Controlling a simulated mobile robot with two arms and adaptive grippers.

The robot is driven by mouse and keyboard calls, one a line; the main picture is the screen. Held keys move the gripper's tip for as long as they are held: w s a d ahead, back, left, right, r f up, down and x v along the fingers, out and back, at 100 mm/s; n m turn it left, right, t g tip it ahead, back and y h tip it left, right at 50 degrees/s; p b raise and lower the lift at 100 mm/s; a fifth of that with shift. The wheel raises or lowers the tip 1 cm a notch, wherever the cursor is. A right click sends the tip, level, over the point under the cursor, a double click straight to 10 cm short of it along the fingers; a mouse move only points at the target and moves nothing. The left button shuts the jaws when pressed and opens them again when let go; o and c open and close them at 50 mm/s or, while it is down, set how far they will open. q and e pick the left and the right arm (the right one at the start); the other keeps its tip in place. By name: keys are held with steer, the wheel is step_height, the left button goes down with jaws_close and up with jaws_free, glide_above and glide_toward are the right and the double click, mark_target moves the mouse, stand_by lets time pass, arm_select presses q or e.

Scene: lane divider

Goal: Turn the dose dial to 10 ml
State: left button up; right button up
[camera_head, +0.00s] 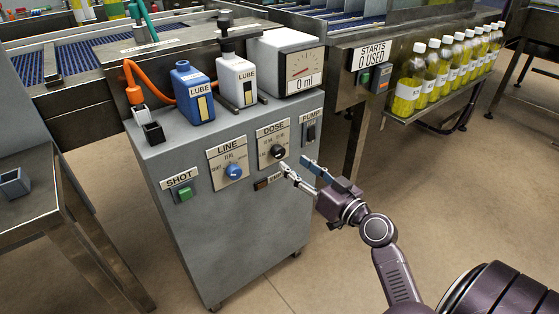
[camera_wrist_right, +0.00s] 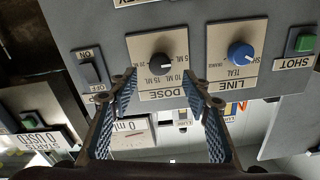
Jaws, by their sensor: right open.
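The dose dial (camera_head: 278,152) is a round black knob on a beige plate marked DOSE, on the front of the grey cabinet. In the right wrist view the dial (camera_wrist_right: 161,66) appears upside down, with ml marks around it; I cannot tell clearly which mark it points to. My right gripper (camera_head: 294,164) is open and empty, in front of the panel just right of and below the dial. In the right wrist view its fingers (camera_wrist_right: 168,90) stand apart on either side of the dial, apparently not touching it. My left gripper is not in view.
On the same panel are the blue LINE dial (camera_head: 234,171), green SHOT button (camera_head: 184,193) and PUMP switch (camera_head: 311,132). A gauge box (camera_head: 301,84) above reads 0 ml. Two lube bottles stand on the cabinet. Yellow bottles (camera_head: 433,75) line a shelf at right.

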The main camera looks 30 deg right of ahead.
mark_target(281, 154)
steer(key=w, duration=0.5)
steer(key=shift+a, duration=0.2)
steer(key=shift+w, duration=0.8)
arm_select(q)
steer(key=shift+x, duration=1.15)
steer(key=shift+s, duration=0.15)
arm_select(e)
steer(key=c, duration=1.1)
steer(key=shift+c, duration=0.2)
